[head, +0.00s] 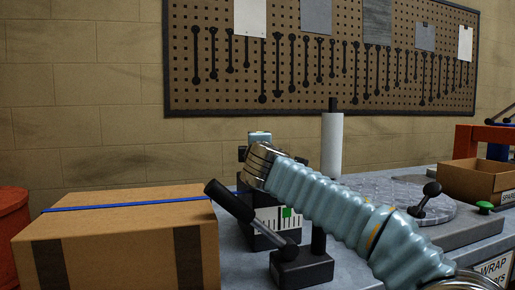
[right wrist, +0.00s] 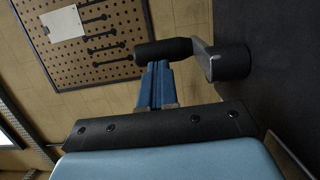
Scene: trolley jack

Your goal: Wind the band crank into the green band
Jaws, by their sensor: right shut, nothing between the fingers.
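In the head view, a black housing carries a white scale (head: 266,219) with a green band (head: 287,212); a pointer is too small to make out. A lever with a black grip (head: 229,201) and grey rod slants down to a black base in front. My right arm crosses from the lower right; its gripper (head: 260,140) is mostly hidden behind the wrist, near the housing's top. In the right wrist view, the blue fingers (right wrist: 157,84) are shut and empty, their tips at the black handle of a crank (right wrist: 164,50). Whether they touch it is unclear. My left gripper is out of view.
A cardboard box (head: 120,240) with a blue strap (head: 140,203) stands at the left. A white roll (head: 331,145) stands behind my forearm. A round plate, a black-knobbed lever (head: 430,190), a green knob (head: 485,206) and an open carton (head: 475,182) are at the right.

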